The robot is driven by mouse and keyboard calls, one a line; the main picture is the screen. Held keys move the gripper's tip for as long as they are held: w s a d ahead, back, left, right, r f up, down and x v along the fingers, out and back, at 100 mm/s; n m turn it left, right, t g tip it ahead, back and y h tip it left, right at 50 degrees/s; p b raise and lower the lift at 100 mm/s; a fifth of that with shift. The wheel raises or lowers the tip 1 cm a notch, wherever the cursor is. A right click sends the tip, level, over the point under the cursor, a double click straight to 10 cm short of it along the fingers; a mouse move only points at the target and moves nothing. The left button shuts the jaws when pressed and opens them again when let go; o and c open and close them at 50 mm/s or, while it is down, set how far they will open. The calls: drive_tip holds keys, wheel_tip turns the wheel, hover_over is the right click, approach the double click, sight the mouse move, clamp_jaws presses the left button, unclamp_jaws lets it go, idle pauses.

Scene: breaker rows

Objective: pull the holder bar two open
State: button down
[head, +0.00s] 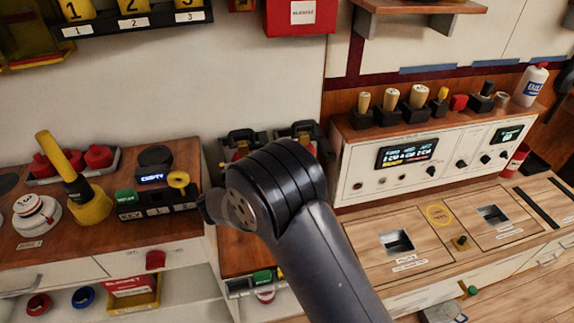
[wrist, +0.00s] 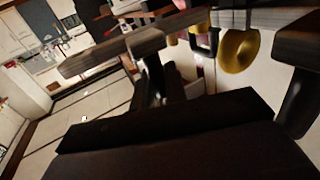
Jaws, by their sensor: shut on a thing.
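Two black holders with raised bars stand on the low counter in the head view, a left holder (head: 243,138) and a right holder (head: 300,130). I cannot read a number on either. My arm covers the counter in front of them, and my gripper's fingers are hidden there. In the wrist view my gripper (wrist: 215,48) shows dark, blurred jaw parts on both sides. It is shut on a dark bar, taken to be a holder bar. Which one, and how far it is open, I cannot tell.
A yellow-handled lever (head: 62,165) and a small display box (head: 155,185) stand on the left counter. A white console (head: 430,155) with knobs and upright handles stands at right. A yellow ring (wrist: 240,50) is close by in the wrist view.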

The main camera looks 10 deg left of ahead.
drive_tip(key=shift+r, duration=0.15)
drive_tip(key=c, duration=1.5)
unclamp_jaws()
wheel_tip(320, 180, up, 10)
drive_tip(key=shift+f, duration=0.1)
drive_tip(key=shift+f, duration=0.1)
wheel_tip(320, 180, down, 10)
drive_tip(key=shift+d, duration=0.1)
drive_tip(key=shift+w, duration=0.1)
